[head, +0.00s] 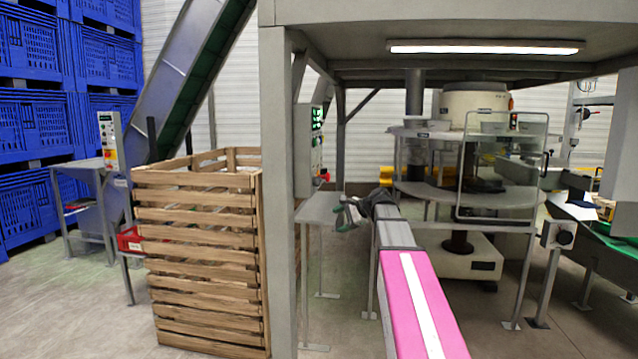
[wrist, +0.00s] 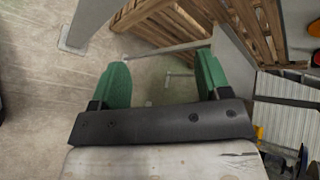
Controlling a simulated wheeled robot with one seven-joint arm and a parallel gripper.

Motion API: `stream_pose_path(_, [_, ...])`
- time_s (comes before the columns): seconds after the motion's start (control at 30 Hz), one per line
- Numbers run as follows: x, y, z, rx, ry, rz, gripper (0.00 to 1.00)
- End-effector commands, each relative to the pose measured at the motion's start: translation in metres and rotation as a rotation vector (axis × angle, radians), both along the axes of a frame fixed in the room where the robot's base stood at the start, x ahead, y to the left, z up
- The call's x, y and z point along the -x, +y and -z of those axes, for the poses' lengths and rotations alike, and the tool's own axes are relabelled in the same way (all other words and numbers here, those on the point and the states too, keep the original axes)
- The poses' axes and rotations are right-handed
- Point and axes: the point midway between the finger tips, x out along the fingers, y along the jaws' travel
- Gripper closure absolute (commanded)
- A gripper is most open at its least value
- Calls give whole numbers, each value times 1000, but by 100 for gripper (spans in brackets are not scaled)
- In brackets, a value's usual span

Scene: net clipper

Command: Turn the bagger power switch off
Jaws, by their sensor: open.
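My gripper (head: 350,213) is at the far end of my pink arm in the head view, near a small grey table. In the wrist view my gripper (wrist: 163,82) has its two green fingers spread, with nothing between them. A grey control panel (head: 308,150) with green lights and a red knob is fixed beside the post, above and left of my gripper. A grey box with a round dark knob (head: 564,238) stands on a post at the right, by the machine with the round platform (head: 470,195). No readable label shows which is the bagger power switch.
A slatted wooden crate (head: 200,260) stands left of the thick grey post (head: 277,200). A small grey table (head: 318,208) lies beneath the control panel. Another control box (head: 110,140) stands farther left by the conveyor. Open floor shows at the lower left.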

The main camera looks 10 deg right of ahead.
Motion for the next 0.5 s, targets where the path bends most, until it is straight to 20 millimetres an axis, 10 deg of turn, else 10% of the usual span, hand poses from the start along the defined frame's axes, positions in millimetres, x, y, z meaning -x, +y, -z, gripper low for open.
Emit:
stream_pose_path(0.2, [-29, -28, -108, -239, -1, 72, 30])
stream_pose_path(0.5, [-35, -35, -153, -349, 8, 87, 30])
